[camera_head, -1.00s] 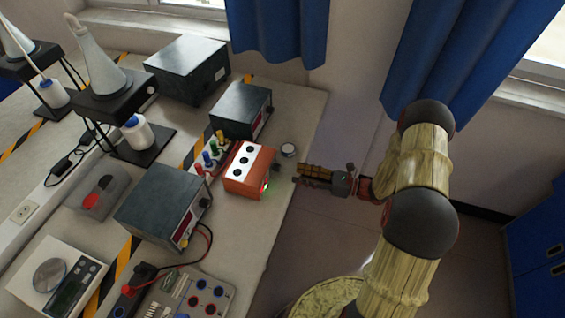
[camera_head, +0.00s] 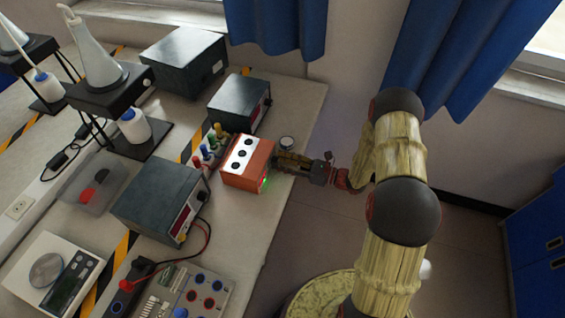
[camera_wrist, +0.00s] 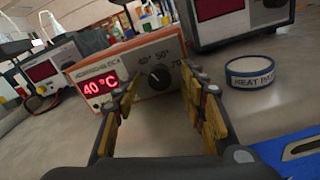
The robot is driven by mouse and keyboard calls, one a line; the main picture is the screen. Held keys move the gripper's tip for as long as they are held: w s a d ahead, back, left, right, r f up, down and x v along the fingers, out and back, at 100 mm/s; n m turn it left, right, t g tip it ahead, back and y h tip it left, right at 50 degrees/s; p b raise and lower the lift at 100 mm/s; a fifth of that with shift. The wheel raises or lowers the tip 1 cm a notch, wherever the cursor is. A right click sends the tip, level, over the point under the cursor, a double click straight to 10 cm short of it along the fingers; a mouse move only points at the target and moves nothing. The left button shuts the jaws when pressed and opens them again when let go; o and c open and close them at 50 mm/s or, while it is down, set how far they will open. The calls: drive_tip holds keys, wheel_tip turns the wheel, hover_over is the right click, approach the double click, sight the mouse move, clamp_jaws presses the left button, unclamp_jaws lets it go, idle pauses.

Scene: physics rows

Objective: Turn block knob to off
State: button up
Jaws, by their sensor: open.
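The orange heat block (camera_head: 248,163) stands near the right edge of the bench, with holes in its white top. Its front panel (camera_wrist: 125,70) fills the middle of the wrist view and shows a red "40 °C" display (camera_wrist: 97,87). The black knob (camera_wrist: 160,78) is to the right of the display, under temperature marks. My gripper (camera_head: 280,160) is open and close to the block's front face. In the wrist view its yellow-padded fingers (camera_wrist: 161,83) stand on either side of the knob, with no clear contact. The knob is hidden in the head view.
A small round white tin (camera_wrist: 250,74) sits just right of the block. Dark instrument boxes stand behind (camera_head: 238,105) and in front (camera_head: 160,200) of the block. Free floor lies right of the bench edge.

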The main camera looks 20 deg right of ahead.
drive_tip(key=shift+c, duration=0.6)
clamp_jaws()
drive_tip(key=n+b, duration=0.1)
drive_tip(key=n, duration=0.3)
drive_tip(key=shift+f+n, duration=0.1)
drive_tip(key=shift+n, duration=0.2)
drive_tip(key=n+b, duration=0.2)
drive_tip(key=n, duration=0.3)
drive_tip(key=shift+n+b, duration=0.3)
idle(0.4)
drive_tip(key=shift+o, duration=0.6)
unclamp_jaws()
